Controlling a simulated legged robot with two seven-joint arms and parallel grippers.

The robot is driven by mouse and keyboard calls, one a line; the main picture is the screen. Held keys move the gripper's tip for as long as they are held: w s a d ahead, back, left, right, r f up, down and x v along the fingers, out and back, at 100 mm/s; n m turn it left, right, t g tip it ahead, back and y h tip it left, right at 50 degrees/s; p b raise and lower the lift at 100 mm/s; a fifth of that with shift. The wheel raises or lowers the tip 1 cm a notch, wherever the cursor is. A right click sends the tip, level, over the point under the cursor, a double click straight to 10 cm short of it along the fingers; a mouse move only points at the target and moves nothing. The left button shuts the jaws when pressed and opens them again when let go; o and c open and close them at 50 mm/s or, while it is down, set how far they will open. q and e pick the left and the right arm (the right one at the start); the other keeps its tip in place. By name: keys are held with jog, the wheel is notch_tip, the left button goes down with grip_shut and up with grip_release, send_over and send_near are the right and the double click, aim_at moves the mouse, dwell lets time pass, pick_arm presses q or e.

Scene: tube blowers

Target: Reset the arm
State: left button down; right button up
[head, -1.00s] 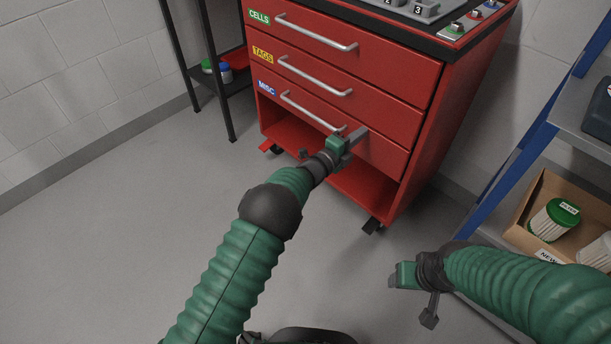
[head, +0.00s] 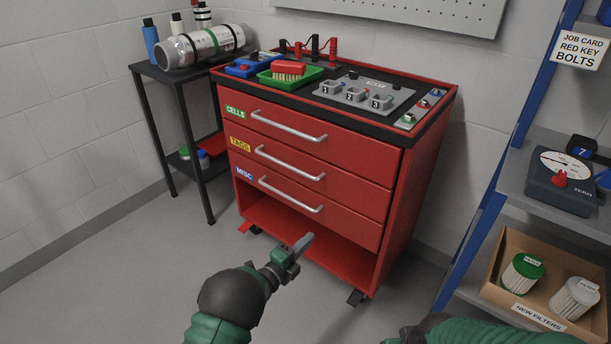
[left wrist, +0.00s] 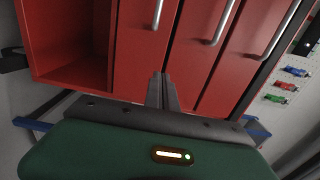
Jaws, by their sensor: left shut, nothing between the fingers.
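My left gripper (head: 303,244) is shut and empty, in front of the open lower bay of the red cabinet (head: 405,190). In the left wrist view its closed fingers (left wrist: 162,92) point at the red drawer fronts. The fingers look apart from the drawer handles. My right arm (head: 470,333) shows only at the bottom edge of the head view, and its fingertips are not clearly visible.
The drawers are labelled CELLS (head: 235,113), TAGS (head: 240,144) and MISC (head: 244,174), all closed. A green tray (head: 290,82) and numbered sockets (head: 355,95) are on top. A black side table (head: 150,72) stands left, a blue-framed shelf (head: 480,215) right. Floor at left is clear.

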pick_arm(q)
jog(key=s+a+r+n+g+y+p, duration=0.1)
jog(key=s+a+r+n+y, duration=0.15)
jog(key=a+n+y, duration=0.35)
jog(key=s+a+r+n+g+y, duration=0.1)
jog(key=s+a+n+g+y, duration=0.15)
jog(key=a+n, duration=0.6)
jog(key=s+a+n+g+y, duration=0.1)
jog(key=s+a+n+g, duration=0.2)
jog(key=s, duration=0.6)
jog(key=s+a+f+n+g+y, duration=0.15)
jog(key=s+n, duration=0.25)
jog(key=s, duration=0.5)
jog(key=s+a+n+g, duration=0.1)
jog(key=s+n+g, duration=0.25)
jog(key=s, duration=0.55)
jog(key=w+p+v, duration=0.3)
jog(key=p+v, duration=0.9)
jog(key=p, duration=0.1)
jog(key=w+r+p+v, duration=0.1)
jog(key=w+p+v, duration=0.1)
jog(key=p+v, duration=1.1)
jog(key=w+r+p+v, duration=0.1)
jog(key=w+p+v, duration=0.2)
jog(key=p+v, duration=0.9)
jog(key=shift+r+p, duration=0.25)
jog(key=shift+p, duration=0.25)
jog(key=shift+s, duration=0.1)
